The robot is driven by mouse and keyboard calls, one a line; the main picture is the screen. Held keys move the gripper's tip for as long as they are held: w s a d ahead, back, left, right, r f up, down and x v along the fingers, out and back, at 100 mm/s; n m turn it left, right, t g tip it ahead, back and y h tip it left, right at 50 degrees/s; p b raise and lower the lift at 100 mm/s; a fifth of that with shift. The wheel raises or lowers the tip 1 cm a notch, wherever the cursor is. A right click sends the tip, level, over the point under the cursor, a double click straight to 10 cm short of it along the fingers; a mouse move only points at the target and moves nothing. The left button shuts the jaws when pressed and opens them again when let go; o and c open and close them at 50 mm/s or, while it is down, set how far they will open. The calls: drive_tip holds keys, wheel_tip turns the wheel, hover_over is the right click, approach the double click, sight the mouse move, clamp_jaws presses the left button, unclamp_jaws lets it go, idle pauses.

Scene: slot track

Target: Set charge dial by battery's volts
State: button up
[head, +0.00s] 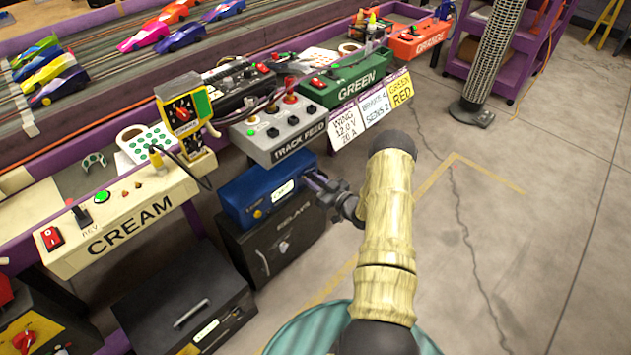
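A blue box (265,190) with a white label and a yellow round spot on its front sits on a black case below the track table; whether it is the battery I cannot tell, and its label is too small to read. My gripper (317,181) is beside the right end of the blue box. Its fingers are small and dark here, and I cannot see whether they touch it. A yellow unit with a red dial (183,114) and a green panel stands at the table edge. Another red dial (24,341) shows on a dark and yellow unit at the bottom left.
A cream control box (118,222), a grey TRACK FEED box (282,130) and a green box (345,83) line the table edge. Cards (373,109) hang there, one reading WING 12.0 V 20 A. A black case (185,300) stands below.

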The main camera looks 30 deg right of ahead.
drive_tip(key=c, duration=0.4)
drive_tip(key=shift+d, duration=0.15)
